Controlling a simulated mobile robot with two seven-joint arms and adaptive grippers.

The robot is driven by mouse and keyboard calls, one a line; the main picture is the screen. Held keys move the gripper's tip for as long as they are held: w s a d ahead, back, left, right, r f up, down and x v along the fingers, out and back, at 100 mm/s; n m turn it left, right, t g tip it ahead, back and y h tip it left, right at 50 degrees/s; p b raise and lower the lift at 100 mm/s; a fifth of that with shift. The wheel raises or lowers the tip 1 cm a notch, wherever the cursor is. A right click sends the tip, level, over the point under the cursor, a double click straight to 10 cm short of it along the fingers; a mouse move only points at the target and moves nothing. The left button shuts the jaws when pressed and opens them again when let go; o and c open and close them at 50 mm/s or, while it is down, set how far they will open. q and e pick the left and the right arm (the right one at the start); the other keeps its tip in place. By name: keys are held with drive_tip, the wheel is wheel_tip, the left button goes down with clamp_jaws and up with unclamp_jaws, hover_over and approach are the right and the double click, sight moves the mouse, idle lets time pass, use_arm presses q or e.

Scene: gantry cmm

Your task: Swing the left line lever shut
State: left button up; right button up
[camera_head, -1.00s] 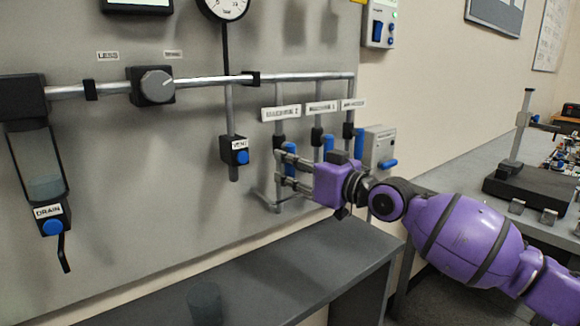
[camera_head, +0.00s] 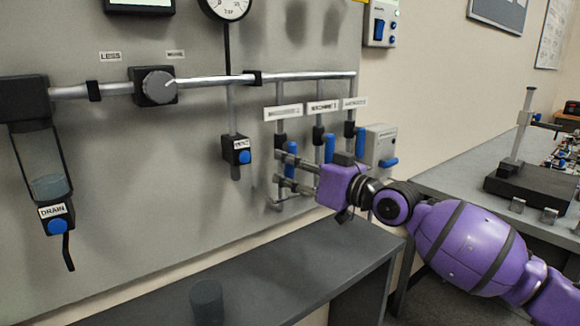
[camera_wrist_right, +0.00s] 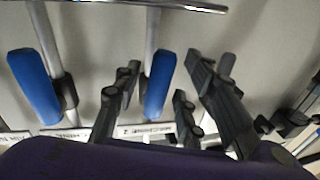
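The left line lever (camera_head: 291,157) is a blue handle standing upright along its thin grey pipe, under the leftmost of three white labels. In the right wrist view, which looks upside down, a blue lever (camera_wrist_right: 158,85) shows between the fingers, apparently the same one. My right gripper (camera_head: 281,170) reaches in from the right at this lever. Its dark fingers (camera_wrist_right: 163,65) are apart, one on each side of the lever, with gaps visible. Whether a finger touches it I cannot tell. My left gripper is in neither view.
The middle lever (camera_head: 329,148) and right lever (camera_head: 360,141) stand close by on parallel pipes. A grey box with a blue handle (camera_head: 380,146) is beyond them. A vent valve (camera_head: 236,151) hangs to the left. A dark bench (camera_head: 270,270) lies below the panel.

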drive_tip(key=v, duration=1.1)
